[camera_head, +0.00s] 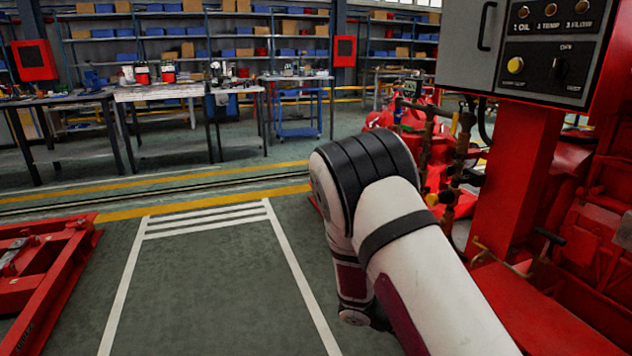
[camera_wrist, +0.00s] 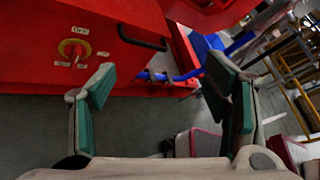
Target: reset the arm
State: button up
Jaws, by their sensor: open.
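My arm (camera_head: 400,230) reaches forward at the lower right of the head view, beside the red pumpset (camera_head: 520,180), and bends downward at its elbow. My gripper is hidden in the head view. In the wrist view my gripper (camera_wrist: 165,105) is open, with its two green-padded fingers wide apart and nothing between them. Beyond the fingers is a red panel (camera_wrist: 60,40) with a yellow rotary switch (camera_wrist: 74,49) and a dark handle (camera_wrist: 142,40).
A grey control box (camera_head: 540,45) with lamps and a yellow button hangs at the upper right. A red frame (camera_head: 45,265) lies at the lower left. Worktables (camera_head: 160,92) and shelves (camera_head: 200,35) line the back. The marked floor (camera_head: 210,290) left of my arm is clear.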

jog(key=s+a+r+m+g+y, duration=0.15)
jog(key=s+r+m+y, duration=0.25)
jog(key=s+r+m, duration=0.4)
jog(key=s+a+r+m+y, duration=0.2)
jog(key=s+r+m+y, duration=0.35)
jog(key=r, duration=0.45)
jog(key=s+a+r+m+t+y, duration=0.2)
jog(key=s+a+m, duration=0.25)
jog(key=s, duration=0.35)
jog(key=s+a+r+m+t+y, duration=0.3)
jog(key=s+m, duration=0.3)
jog(key=s, duration=0.2)
notch_tip(320, 180, up, 36)
jog(key=n+t+p, duration=0.1)
jog(key=t+p, duration=0.2)
jog(key=p, duration=3.1)
jog(key=shift+d+t, duration=0.1)
jog(key=shift+t, duration=0.15)
